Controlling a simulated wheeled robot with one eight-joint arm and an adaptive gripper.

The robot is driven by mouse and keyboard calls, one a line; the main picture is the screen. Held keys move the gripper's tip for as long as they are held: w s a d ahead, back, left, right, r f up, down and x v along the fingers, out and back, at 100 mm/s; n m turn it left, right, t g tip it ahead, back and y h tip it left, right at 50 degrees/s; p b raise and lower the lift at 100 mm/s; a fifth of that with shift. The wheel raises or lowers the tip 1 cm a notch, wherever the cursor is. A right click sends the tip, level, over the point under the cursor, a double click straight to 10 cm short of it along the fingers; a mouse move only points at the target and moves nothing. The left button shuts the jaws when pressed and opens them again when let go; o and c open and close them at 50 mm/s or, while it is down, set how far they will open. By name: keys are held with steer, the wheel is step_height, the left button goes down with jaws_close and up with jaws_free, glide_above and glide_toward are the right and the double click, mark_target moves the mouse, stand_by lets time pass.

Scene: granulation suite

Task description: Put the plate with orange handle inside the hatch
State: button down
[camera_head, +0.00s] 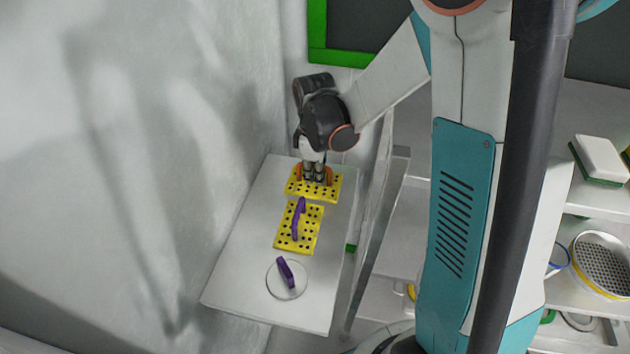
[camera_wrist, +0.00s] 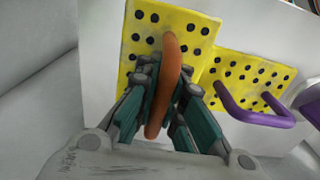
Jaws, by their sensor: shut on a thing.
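The yellow perforated plate with the orange handle (camera_head: 333,188) lies at the far end of the white table, and its yellow face also shows in the wrist view (camera_wrist: 138,40). My gripper (camera_head: 316,172) reaches down over it. In the wrist view my gripper (camera_wrist: 168,100) is shut on the orange handle (camera_wrist: 170,50), which runs between the fingers. I cannot tell whether the plate still touches the table. A green-framed dark opening (camera_head: 318,40) shows at the top of the head view, partly hidden by my arm; it may be the hatch.
A yellow plate with a purple handle (camera_head: 283,240) lies just nearer on the white table (camera_head: 235,270). A round clear disc with a purple handle (camera_head: 299,288) lies nearer still. A wall (camera_head: 130,150) borders the left. Shelves at right hold a round sieve (camera_head: 605,265) and a white-green block (camera_head: 600,160).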

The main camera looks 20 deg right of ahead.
steer(key=shift+f, duration=0.9)
steer(key=shift+f, duration=0.1)
steer(key=shift+f+b, duration=0.15)
steer(key=shift+b, duration=0.2)
steer(key=c, duration=1.7)
jaws_free()
steer(key=shift+r, duration=0.2)
